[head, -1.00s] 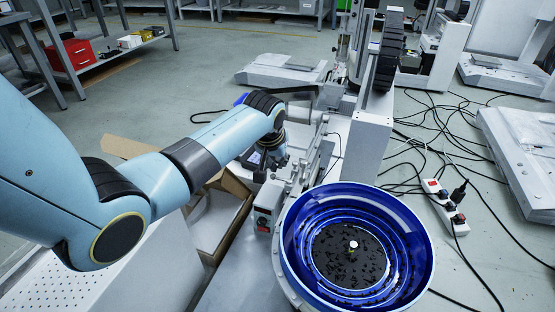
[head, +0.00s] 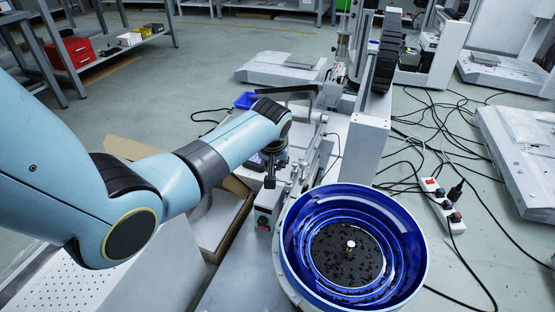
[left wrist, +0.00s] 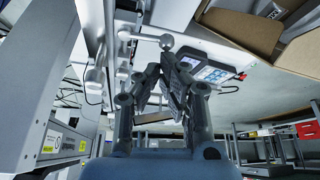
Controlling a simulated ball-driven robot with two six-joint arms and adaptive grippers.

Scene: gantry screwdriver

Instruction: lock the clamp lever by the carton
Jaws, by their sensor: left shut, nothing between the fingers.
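The open carton (head: 232,228) lies beside the machine in the head view, partly behind my left arm. Its brown flaps also show at the upper right of the left wrist view (left wrist: 240,24). A metal clamp lever with a round ball knob (left wrist: 167,42) sticks out from the machine in the left wrist view. My left gripper (left wrist: 168,72) is shut and empty, its fingers just short of the knob in that view. Whether they touch it I cannot tell. In the head view the left gripper (head: 270,178) points down by the machine's side. My right gripper is out of view.
A blue bowl feeder (head: 352,250) with dark small parts stands at the front right of the gripper. A control box with a screen (left wrist: 205,70) sits near the fingers. A grey upright (head: 365,150) stands right of the machine bed. Cables cover the floor beyond.

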